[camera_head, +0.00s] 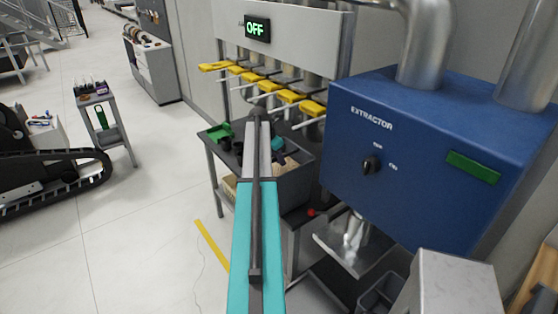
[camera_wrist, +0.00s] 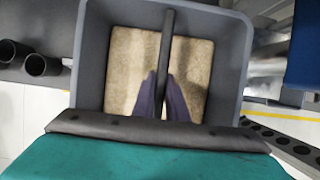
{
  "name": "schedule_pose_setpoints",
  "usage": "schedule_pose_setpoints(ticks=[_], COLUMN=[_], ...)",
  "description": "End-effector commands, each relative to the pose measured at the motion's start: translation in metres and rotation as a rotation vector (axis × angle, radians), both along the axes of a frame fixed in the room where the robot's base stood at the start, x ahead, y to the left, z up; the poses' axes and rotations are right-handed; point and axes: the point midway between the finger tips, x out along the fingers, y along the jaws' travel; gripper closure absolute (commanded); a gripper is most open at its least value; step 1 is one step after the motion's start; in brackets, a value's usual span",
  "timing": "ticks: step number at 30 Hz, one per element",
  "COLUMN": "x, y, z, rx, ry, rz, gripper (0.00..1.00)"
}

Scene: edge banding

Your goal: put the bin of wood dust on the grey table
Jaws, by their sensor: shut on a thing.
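The grey bin (camera_wrist: 232,60) fills the middle of the wrist view, with tan wood dust (camera_wrist: 125,65) in its bottom. A dark bar (camera_wrist: 167,40) crosses over its opening. My gripper (camera_wrist: 165,95) is shut on this bar. In the head view the bin (camera_head: 292,188) shows to the right of my arm, which partly hides it. A grey table (camera_head: 203,137) stands beside it under the pipes, with green and black items on top. Its surface also shows at the left of the wrist view (camera_wrist: 50,90). I cannot tell whether the bin touches the table. My gripper is hidden in the head view.
The blue extractor (camera_head: 420,150) stands close on the right. Yellow-handled gates (camera_head: 290,97) hang above the table. A small grey stand (camera_head: 97,97) and a tracked machine (camera_head: 50,175) are at left. Floor between is clear.

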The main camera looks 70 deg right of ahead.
Motion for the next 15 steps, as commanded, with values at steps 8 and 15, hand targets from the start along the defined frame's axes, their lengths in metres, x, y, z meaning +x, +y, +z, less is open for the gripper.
schedule_pose_setpoints(ticks=[8,15], x=[-0.0002,-0.0003], y=[-0.0011,-0.001], z=[-0.0007,-0.0033], rx=[-0.005,-0.005], ry=[0.0,0.0], rz=[0.0,0.0], gripper=[1.0,1.0])
